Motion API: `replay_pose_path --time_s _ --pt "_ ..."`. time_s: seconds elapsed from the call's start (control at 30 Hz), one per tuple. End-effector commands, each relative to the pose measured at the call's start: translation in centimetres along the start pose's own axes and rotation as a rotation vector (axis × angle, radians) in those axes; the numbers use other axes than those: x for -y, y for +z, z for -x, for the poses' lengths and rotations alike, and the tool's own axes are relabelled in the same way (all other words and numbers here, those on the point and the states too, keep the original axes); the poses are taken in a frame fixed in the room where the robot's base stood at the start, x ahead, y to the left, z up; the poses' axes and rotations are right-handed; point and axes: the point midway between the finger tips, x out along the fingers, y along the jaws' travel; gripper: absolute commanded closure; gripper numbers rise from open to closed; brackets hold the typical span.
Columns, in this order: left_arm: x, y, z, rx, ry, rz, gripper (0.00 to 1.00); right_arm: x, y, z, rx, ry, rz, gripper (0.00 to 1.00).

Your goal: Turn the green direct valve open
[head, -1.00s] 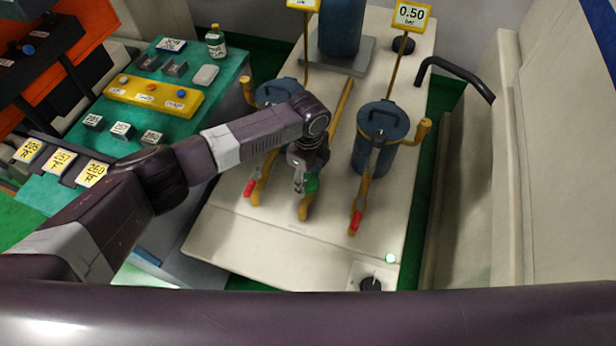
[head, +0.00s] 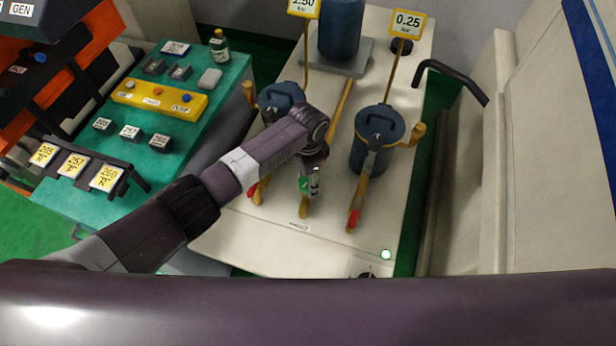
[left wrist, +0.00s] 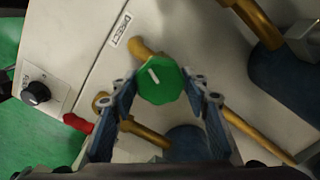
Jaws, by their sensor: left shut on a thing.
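The green direct valve (left wrist: 159,80) is an angular green knob with a white mark, on a brass pipe in the middle of the cream panel. A small label reading DIRECT (left wrist: 121,30) is beside it. In the left wrist view my left gripper (left wrist: 160,88) has its two fingers on either side of the knob, shut on it. In the head view the gripper (head: 308,186) comes down over the middle pipe and partly hides the green valve (head: 303,187). The white mark lies slanted in the wrist view. My right gripper is not in view.
Blue filter pots (head: 376,140) with brass pipes and red-tipped levers (head: 353,218) flank the valve. A gauge sign (head: 408,23) reads 0.25 bar; another (head: 303,8) appears to read 1.50 bar. A green bench (head: 190,120) with yellow box stands left. A black knob (left wrist: 36,93) is on the panel edge.

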Motion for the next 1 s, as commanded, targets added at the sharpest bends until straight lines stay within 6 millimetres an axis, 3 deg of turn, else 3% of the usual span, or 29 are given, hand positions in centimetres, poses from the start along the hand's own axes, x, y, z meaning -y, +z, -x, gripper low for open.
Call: replay_pose_path --time_s 0.6,1.0 --pt "-0.1 -0.2 0.3 -0.003 0.001 0.58 0.82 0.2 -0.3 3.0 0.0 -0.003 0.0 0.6" --pt "0.0 -0.2 0.2 -0.005 -0.001 0.853 0.82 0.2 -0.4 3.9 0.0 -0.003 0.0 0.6"
